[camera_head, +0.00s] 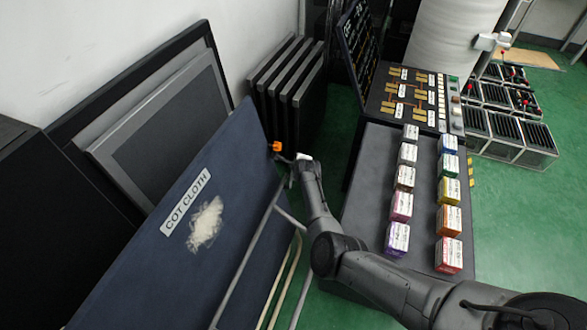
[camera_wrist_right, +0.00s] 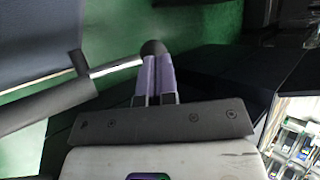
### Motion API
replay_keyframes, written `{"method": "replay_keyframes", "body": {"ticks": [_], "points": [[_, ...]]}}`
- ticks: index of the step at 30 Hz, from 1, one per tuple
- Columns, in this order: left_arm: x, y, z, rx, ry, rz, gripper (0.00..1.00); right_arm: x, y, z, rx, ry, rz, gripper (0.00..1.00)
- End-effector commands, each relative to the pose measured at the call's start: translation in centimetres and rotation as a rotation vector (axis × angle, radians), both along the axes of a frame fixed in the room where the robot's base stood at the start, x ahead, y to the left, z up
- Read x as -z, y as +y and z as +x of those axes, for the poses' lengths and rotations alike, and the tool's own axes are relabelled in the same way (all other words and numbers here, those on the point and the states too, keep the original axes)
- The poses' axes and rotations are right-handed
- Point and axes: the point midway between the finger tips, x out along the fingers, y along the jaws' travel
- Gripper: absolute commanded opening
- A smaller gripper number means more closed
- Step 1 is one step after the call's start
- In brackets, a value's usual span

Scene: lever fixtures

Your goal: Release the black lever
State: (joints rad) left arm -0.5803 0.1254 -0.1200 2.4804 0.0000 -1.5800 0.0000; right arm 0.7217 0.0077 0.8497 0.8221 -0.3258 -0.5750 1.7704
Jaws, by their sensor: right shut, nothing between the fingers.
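In the right wrist view, a black ball knob (camera_wrist_right: 152,47) sits at the end of a thin silver rod (camera_wrist_right: 115,68) that runs from a thick dark bar at the left. I take this to be the black lever. My right gripper (camera_wrist_right: 156,60) is shut and empty, its purple fingertips right at the knob and overlapping its lower side; whether they touch cannot be told. In the head view, my right gripper (camera_head: 303,158) is beside the upper right end of the blue cot cloth (camera_head: 165,265), where the lever is too small to make out clearly. My left gripper is not in view.
A small orange part (camera_head: 275,147) is just left of the right gripper. Pale frame rails (camera_head: 245,262) run below it. Dark panels (camera_head: 285,75) stand behind. A grey table (camera_head: 375,175) with several coloured boxes is to the right. Green floor (camera_head: 510,225) is open at far right.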

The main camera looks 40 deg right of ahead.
Motion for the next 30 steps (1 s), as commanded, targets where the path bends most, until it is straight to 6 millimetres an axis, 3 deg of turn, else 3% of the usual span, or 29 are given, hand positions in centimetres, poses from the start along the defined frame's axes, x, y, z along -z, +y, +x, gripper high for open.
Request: {"method": "replay_keyframes", "body": {"ticks": [8, 30], "points": [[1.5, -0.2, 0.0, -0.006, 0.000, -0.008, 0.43, 1.1, -1.3, 0.5, 0.028, 0.059, 0.115, 0.00], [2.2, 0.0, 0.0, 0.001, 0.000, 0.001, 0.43, 1.8, -2.0, 0.6, 0.027, 0.057, 0.106, 0.00]]}}
